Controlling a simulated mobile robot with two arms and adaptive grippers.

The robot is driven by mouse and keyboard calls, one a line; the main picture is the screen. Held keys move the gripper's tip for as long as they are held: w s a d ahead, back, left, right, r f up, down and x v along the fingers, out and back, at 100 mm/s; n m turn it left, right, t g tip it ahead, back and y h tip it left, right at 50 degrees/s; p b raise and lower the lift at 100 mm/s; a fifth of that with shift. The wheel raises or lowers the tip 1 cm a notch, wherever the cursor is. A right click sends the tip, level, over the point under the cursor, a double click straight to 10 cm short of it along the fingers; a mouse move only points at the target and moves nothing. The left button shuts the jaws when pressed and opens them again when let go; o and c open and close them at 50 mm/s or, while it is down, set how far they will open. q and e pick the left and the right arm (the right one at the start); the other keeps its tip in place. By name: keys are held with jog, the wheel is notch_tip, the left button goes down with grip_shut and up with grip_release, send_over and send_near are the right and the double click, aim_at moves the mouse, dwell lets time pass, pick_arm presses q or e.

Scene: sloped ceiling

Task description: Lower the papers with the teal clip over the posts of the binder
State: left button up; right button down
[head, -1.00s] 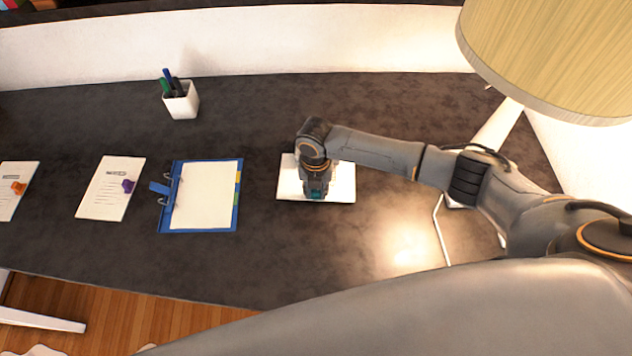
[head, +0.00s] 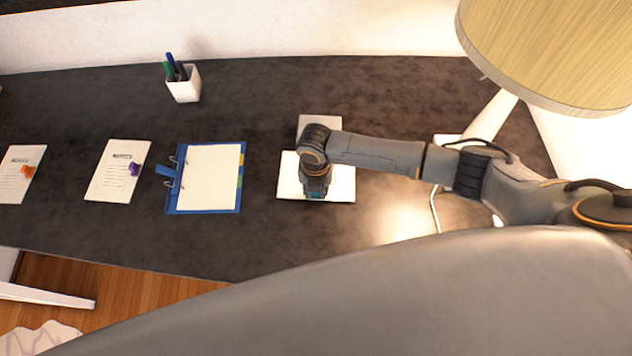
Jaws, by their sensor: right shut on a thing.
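My right gripper (head: 316,194) points down and is shut on the teal clip (head: 315,197), which shows only as a small patch at its fingertips. The white papers with this clip (head: 342,184) spread out to both sides beneath the gripper, partly hidden by it. The binder (head: 203,209) lies open on the desk to the left of the papers, blue with a white sheet and coloured tabs. Its metal posts (head: 176,171) stand along its left side, beside a blue lever. The papers are apart from the binder. My left gripper is not in view.
A pale grey flat piece (head: 320,123) shows behind the papers. Papers with a purple clip (head: 112,180) and papers with an orange clip (head: 14,182) lie further left. A white pen cup (head: 186,88) stands at the back. A lamp shade (head: 545,50) hangs at the right.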

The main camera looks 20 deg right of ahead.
jog(key=shift+s+a, duration=0.1)
jog(key=shift+s, duration=0.15)
jog(key=c, duration=1.1)
grip_release()
jog(key=shift+o, duration=0.2)
notch_tip(320, 180, up, 12)
